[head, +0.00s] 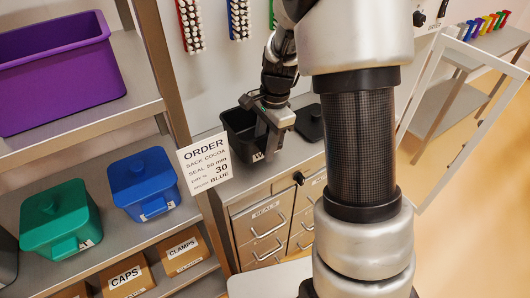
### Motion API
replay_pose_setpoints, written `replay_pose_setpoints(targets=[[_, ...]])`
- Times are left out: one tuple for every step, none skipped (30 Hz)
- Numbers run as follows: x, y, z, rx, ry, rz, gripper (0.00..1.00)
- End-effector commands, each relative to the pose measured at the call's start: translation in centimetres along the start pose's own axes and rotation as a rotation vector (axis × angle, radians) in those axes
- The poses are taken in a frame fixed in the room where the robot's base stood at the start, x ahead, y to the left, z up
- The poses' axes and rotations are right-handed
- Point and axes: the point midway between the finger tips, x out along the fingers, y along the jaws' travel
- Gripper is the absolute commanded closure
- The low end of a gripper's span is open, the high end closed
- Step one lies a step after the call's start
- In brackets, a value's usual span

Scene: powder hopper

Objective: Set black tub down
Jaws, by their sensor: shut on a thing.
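The black tub (237,128) is at the counter (262,184) in the middle of the head view, with a white label on its front partly covered. My gripper (262,148) reaches down over the tub's right side and is shut on it. The tub looks upright and without a lid. I cannot tell whether its base touches the counter. A black lid with a knob (310,122) lies on the counter to the right of the tub, partly behind my arm.
A shelf at left holds a green tub (60,218), a blue tub (143,183) and a purple bin (55,75). An order sign (205,164) hangs by the shelf post. Drawers (265,222) sit under the counter. A white-framed door (470,135) stands open at right.

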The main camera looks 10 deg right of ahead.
Motion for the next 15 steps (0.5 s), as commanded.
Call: replay_pose_setpoints(targets=[[0.8, 0.1, -0.1, 0.002, -0.002, 0.004, 0.98], [1.3, 0.1, -0.1, 0.002, -0.002, 0.004, 0.98], [1.9, 0.2, -0.2, 0.002, -0.002, 0.003, 0.98], [2.3, 0.2, -0.3, 0.002, -0.002, 0.004, 0.98], [2.6, 0.2, -0.3, 0.001, -0.001, 0.003, 0.98], [2.9, 0.2, -0.4, 0.001, -0.001, 0.002, 0.98], [3.0, 0.2, -0.4, 0.001, -0.001, 0.002, 0.98], [3.0, 0.2, -0.4, 0.0, 0.0, 0.001, 0.98], [2.9, 0.2, -0.4, 0.0, 0.0, 0.0, 0.98], [2.9, 0.2, -0.4, 0.0, 0.0, 0.0, 0.98], [2.9, 0.2, -0.4, 0.0, 0.0, 0.0, 0.98], [2.9, 0.2, -0.4, 0.0, 0.0, 0.0, 0.98], [2.9, 0.2, -0.4, 0.0, 0.0, 0.0, 0.98], [3.0, 0.2, -0.4, 0.0, 0.0, 0.0, 0.98], [3.1, 0.2, -0.4, 0.0, 0.0, 0.001, 0.98]])
